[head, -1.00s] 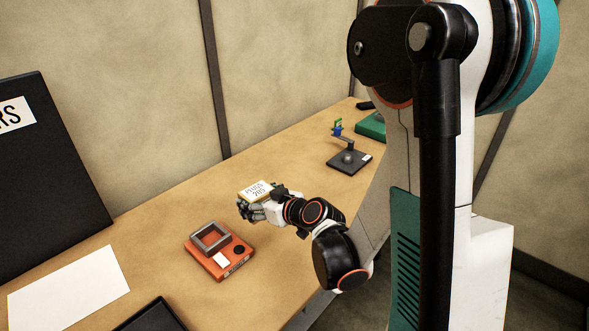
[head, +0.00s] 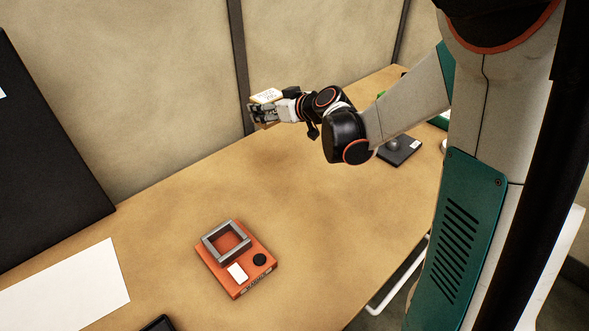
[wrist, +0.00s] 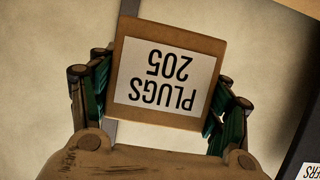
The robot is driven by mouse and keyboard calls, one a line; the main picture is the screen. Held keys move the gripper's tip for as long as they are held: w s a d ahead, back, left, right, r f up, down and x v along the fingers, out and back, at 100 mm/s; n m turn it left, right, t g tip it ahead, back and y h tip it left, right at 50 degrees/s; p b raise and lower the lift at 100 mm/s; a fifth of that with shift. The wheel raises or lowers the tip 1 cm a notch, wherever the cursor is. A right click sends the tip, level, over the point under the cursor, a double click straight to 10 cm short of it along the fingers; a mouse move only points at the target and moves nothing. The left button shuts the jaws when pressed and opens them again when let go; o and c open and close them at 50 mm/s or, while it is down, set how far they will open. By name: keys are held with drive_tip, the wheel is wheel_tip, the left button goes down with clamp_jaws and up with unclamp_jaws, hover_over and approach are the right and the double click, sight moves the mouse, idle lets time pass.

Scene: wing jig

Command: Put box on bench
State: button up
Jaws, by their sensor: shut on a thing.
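The box (wrist: 164,120) is small and tan, with a white label reading "PLUGS 205", upside down in the wrist view. It also shows in the head view (head: 266,96). My gripper (head: 262,112) is shut on the box, with a finger on each side of it in the wrist view (wrist: 160,85). The box is held up over the far part of the wooden bench (head: 172,215), near the back wall. Its underside is hidden.
An orange device (head: 240,268) with a grey square frame sits on the bench. A white sheet (head: 70,285) and a dark upright panel (head: 45,150) are at the left. A dark-based stand (head: 400,150) is behind my arm. The bench between the device and back wall is clear.

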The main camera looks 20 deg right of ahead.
wheel_tip(320, 180, down, 18)
drive_tip(key=b, duration=0.7)
drive_tip(key=shift+f, duration=0.1)
drive_tip(key=o, duration=1.2)
drive_tip(key=shift+s+d+r+p, duration=0.1)
drive_tip(key=shift+s+r+p, duration=0.15)
drive_tip(key=shift+s+p, duration=0.05)
drive_tip(key=p+v, duration=0.3)
drive_tip(key=v, duration=0.8)
drive_tip(key=shift+s+d+p, duration=0.1)
drive_tip(key=shift+s+p, duration=0.05)
drive_tip(key=shift+p, duration=0.15)
